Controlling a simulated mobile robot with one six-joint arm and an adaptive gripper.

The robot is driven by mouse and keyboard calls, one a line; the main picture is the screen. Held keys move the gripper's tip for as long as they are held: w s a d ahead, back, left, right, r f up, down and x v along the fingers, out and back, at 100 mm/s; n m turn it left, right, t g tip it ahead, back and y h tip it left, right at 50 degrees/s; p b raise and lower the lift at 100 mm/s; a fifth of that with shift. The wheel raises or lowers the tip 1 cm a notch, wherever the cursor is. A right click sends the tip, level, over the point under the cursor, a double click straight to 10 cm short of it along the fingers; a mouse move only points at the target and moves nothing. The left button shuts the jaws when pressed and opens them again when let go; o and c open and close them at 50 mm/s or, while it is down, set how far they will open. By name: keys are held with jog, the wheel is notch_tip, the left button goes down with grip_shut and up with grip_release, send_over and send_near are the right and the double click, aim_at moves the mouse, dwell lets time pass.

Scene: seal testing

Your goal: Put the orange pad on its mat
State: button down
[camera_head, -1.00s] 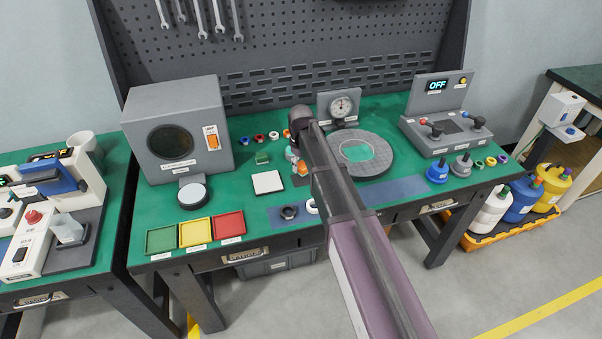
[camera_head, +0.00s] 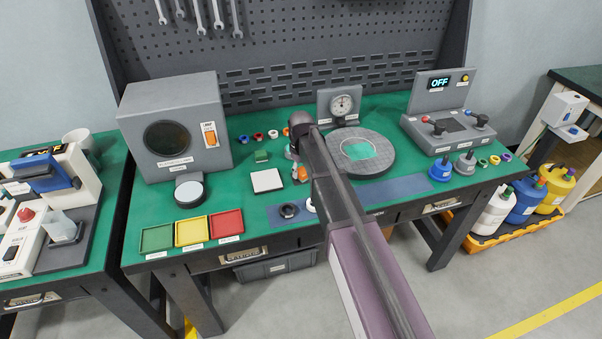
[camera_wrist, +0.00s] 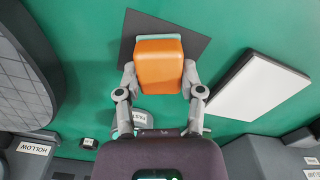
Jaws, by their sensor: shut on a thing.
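The orange pad (camera_wrist: 160,63) is between the two fingertips of my gripper (camera_wrist: 160,80) in the wrist view, and the gripper is shut on it. A pale teal edge shows at the pad's far end. A dark square mat (camera_wrist: 192,45) lies behind the pad in this view, and the pad covers part of it. I cannot tell whether the pad touches the mat or is just above it. In the head view a small part of the orange pad (camera_head: 302,174) shows beside my arm, left of the round grey plate. My arm hides most of the mat there.
A white square plate (camera_wrist: 260,85) lies right of the mat in the wrist view. The round grey plate (camera_head: 375,167) stands close on the other side. Small coloured rings (camera_head: 258,137) and a green block (camera_head: 262,156) are near. Coloured trays (camera_head: 193,232) line the front left.

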aim_at(301, 169)
jog(key=shift+f, duration=0.1)
jog(key=shift+c, duration=1.1)
grip_release()
jog(key=shift+r, duration=0.2)
notch_tip(301, 169, up, 12)
jog(key=p, duration=1.2)
jog(key=shift+s, duration=0.1)
jog(key=s+d+m, duration=0.8)
jog(key=s+d, duration=1.1)
jog(key=s, duration=0.2)
jog(key=shift+s, duration=0.3)
